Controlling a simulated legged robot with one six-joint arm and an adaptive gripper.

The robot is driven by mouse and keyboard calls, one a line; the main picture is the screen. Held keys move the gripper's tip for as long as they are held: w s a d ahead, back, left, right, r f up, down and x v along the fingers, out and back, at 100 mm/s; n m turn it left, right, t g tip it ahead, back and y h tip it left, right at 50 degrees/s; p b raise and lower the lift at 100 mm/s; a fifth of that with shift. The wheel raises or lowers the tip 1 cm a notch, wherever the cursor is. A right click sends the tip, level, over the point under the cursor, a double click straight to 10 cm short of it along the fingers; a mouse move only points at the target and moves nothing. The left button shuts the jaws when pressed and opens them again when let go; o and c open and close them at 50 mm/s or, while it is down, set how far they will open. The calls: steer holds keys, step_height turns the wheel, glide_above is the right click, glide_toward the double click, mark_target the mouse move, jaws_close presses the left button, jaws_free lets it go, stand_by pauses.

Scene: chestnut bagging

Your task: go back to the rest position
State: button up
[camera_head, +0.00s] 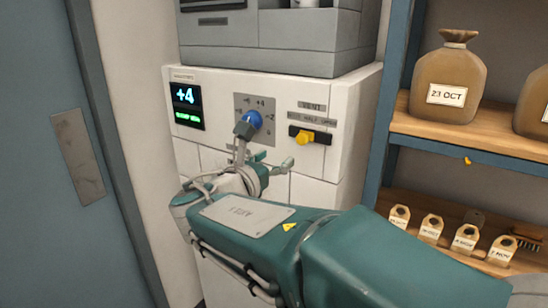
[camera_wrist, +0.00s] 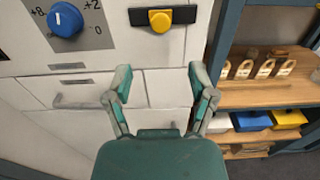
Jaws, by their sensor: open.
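My gripper (camera_wrist: 160,92) is open and empty in the wrist view, its two fingers spread in front of the white cabinet drawers. In the head view my green arm reaches forward to the cabinet, and the gripper (camera_head: 262,165) shows partly beyond it, just below the blue knob (camera_head: 254,119). The blue knob also shows at the upper left of the wrist view (camera_wrist: 65,19), apart from the fingers. The yellow vent slider (camera_head: 305,138) is to the right of the knob; it also shows above the fingers in the wrist view (camera_wrist: 160,19).
The white cabinet (camera_head: 315,95) has a display (camera_head: 189,107) reading +4. A wooden shelf (camera_head: 490,137) at the right holds brown sacks (camera_head: 448,78). Several small tagged bags (camera_head: 431,228) stand lower. Blue (camera_wrist: 250,121) and yellow (camera_wrist: 288,118) bins sit below them. A blue-grey door (camera_head: 45,200) is at left.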

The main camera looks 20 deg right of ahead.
steer(key=s+d+f+m+g+y, duration=0.2)
steer(key=s+f+m+g+y, duration=0.1)
steer(key=s+f+m, duration=0.25)
steer(key=s+d+f+m+g+y, duration=0.3)
steer(key=s+f+m, duration=0.2)
steer(key=s+m, duration=0.1)
steer(key=s+a+f+m+y, duration=0.6)
steer(key=s+a+m+y, duration=0.2)
steer(key=m, duration=0.6)
steer(key=shift+s+a+f+t, duration=0.3)
steer(key=shift+s+f, duration=0.05)
steer(key=shift+s, duration=0.3)
stand_by(0.4)
